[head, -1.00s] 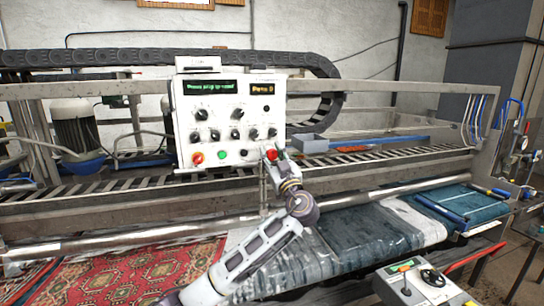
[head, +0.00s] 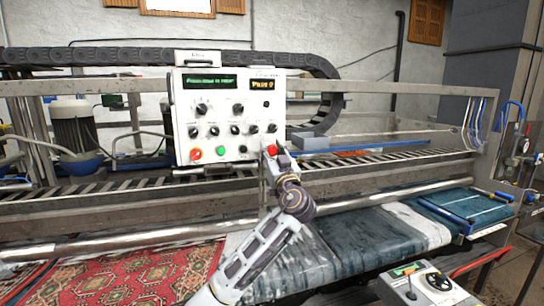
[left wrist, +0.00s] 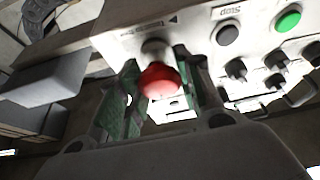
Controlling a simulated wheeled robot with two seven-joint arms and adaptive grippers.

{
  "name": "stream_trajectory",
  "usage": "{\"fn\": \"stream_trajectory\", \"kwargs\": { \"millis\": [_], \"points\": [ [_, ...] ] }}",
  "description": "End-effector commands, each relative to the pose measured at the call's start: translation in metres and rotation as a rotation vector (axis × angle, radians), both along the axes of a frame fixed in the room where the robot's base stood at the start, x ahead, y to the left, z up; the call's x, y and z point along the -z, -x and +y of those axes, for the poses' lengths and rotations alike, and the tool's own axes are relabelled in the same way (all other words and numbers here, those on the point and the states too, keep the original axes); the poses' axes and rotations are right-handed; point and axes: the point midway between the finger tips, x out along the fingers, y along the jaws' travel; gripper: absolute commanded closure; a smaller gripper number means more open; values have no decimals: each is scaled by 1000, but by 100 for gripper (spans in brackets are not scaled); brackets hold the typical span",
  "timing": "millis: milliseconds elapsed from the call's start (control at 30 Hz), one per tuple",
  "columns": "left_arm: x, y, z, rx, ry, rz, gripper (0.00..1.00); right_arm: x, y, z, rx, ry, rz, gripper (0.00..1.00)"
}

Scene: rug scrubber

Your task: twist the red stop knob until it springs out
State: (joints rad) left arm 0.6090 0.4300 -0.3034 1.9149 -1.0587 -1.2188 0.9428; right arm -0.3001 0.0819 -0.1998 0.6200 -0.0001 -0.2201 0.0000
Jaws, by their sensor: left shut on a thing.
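The red stop knob (head: 271,149) sits at the lower right corner of the white control panel (head: 222,167). In the left wrist view its round red head (left wrist: 159,82) faces me, on a pale collar against the panel. My left gripper (head: 270,153) is at the knob, its arm reaching up from below. In the left wrist view the green-padded fingers of the left gripper (left wrist: 157,68) stand on either side of the knob and are shut on it. The knob's far side is hidden. My right gripper is not in view.
The panel also carries a red-orange button (head: 196,154), a green button (head: 220,150) and several black knobs. A metal rail (head: 110,245) runs below it. A patterned rug (head: 140,275) lies at the lower left. A second control box (head: 430,287) stands at the lower right.

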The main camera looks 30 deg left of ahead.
Motion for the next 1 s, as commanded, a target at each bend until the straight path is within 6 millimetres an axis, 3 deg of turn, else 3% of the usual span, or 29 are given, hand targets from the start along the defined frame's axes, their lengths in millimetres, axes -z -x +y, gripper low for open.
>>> {"fn": "stream_trajectory", "kwargs": {
  "millis": [500, 1000],
  "points": [
    [1, 0, 0, 1, -93, 110, 89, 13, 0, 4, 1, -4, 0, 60],
    [0, -1, -1, 2, -243, 289, 89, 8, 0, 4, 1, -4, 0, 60]
  ]
}}
